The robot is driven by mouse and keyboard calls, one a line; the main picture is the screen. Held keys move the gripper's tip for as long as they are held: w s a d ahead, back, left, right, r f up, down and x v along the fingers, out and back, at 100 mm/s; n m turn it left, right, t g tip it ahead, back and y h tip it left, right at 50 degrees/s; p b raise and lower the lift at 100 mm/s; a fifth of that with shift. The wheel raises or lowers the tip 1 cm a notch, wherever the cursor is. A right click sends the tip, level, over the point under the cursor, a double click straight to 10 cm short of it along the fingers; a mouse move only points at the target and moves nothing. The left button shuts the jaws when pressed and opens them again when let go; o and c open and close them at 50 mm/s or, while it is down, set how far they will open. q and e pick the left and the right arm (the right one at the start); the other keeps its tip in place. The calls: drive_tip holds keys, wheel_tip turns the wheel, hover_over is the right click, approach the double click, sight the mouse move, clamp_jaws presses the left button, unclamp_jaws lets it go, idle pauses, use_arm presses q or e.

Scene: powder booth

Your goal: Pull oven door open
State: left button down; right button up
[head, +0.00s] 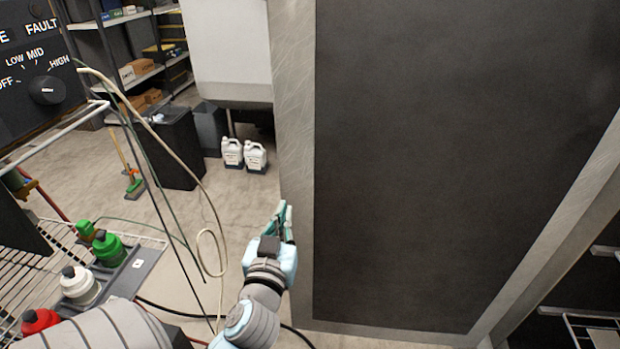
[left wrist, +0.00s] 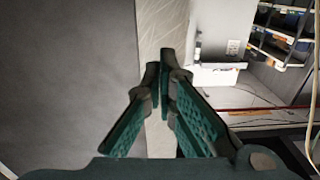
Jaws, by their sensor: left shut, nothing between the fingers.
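The oven door (head: 450,150) is a large dark panel with a brushed grey metal border, filling the middle and right of the head view. In the left wrist view a dark panel (left wrist: 65,80) with a pale metal edge strip (left wrist: 150,30) lies behind the fingers. My left gripper (head: 284,215) is beside the door's left border in the head view. Its teal fingers (left wrist: 162,75) are shut with nothing between them, in front of the edge strip. I cannot tell if they touch it. No handle shows. My right gripper is not in view.
Wire racks (head: 592,318) show in a dark space right of the door. At left are a control box (head: 35,75), a tray of bottles (head: 125,275) on a wire shelf, and hanging cables. White jugs (head: 244,154) and a dark bin (head: 178,150) stand on the floor behind.

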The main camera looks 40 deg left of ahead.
sight(298, 171)
use_arm(q)
drive_tip(key=p+x, duration=0.1)
drive_tip(key=x, duration=1.2)
drive_tip(key=shift+p, duration=0.3)
drive_tip(key=shift+d, duration=0.1)
